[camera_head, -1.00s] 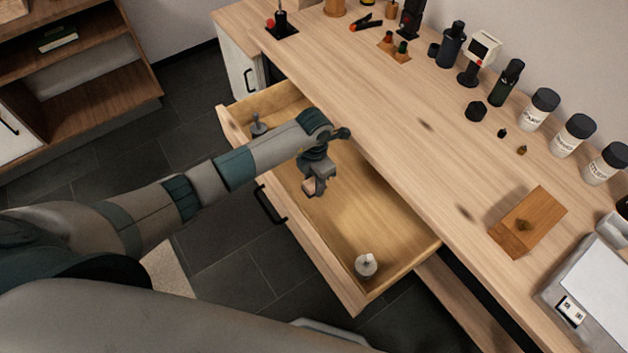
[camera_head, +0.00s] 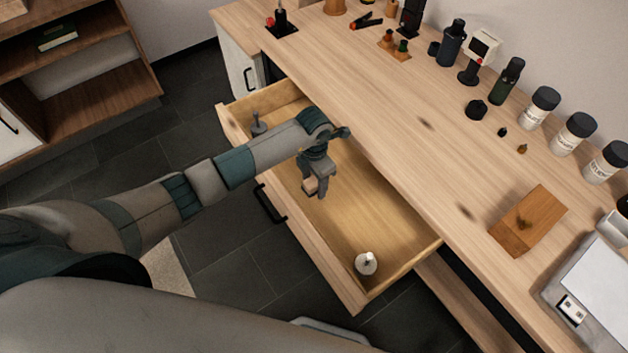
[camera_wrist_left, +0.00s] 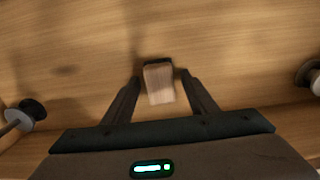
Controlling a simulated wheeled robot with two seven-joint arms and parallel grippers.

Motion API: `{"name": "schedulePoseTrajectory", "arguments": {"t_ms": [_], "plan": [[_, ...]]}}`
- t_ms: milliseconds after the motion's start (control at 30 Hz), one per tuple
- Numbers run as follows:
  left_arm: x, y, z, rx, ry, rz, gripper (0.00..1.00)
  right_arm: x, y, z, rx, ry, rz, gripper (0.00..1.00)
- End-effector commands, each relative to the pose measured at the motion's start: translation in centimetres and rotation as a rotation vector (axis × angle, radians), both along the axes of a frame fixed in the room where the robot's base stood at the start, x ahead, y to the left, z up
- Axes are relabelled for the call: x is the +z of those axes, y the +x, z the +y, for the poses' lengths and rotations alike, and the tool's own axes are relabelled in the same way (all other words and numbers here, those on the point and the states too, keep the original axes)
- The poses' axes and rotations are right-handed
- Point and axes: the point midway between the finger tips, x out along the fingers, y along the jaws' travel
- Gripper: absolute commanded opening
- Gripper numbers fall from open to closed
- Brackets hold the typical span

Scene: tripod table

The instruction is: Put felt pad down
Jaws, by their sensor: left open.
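A small pale block with a dark edge, which looks like the felt pad (camera_wrist_left: 159,82), is between the fingertips of my left gripper (camera_wrist_left: 160,84) in the wrist view. The fingers are apart on either side of it, and I cannot tell if they touch it. In the head view the left gripper (camera_head: 315,187) points down inside the open drawer (camera_head: 345,212), near its middle, with the pad (camera_head: 310,185) at its tips. Whether the pad rests on the drawer floor is hard to tell. My right gripper is not in view.
A grey knobbed piece (camera_head: 258,126) stands at the drawer's far left and a pale one (camera_head: 366,263) near its front right. The drawer floor between is clear. The worktop (camera_head: 400,150) edge runs close behind the gripper. A wooden block (camera_head: 528,222) and several bottles stand on it.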

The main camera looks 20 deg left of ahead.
Motion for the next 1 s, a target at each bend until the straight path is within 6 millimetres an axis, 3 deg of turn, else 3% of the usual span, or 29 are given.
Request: {"name": "schedulePoseTrajectory", "arguments": {"t_ms": [167,300,700,1000], "plan": [[0.7,0.1,0.0,-0.001,0.0,-0.002,0.52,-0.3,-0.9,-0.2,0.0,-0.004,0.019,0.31],[2.4,0.1,0.1,-0.002,0.0,-0.003,0.52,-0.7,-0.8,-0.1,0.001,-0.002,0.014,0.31],[9.5,0.1,0.0,-0.002,0.0,-0.004,0.52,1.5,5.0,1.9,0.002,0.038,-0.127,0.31],[12.1,0.0,0.0,0.0,0.0,0.0,0.52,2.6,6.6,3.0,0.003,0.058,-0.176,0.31]]}}
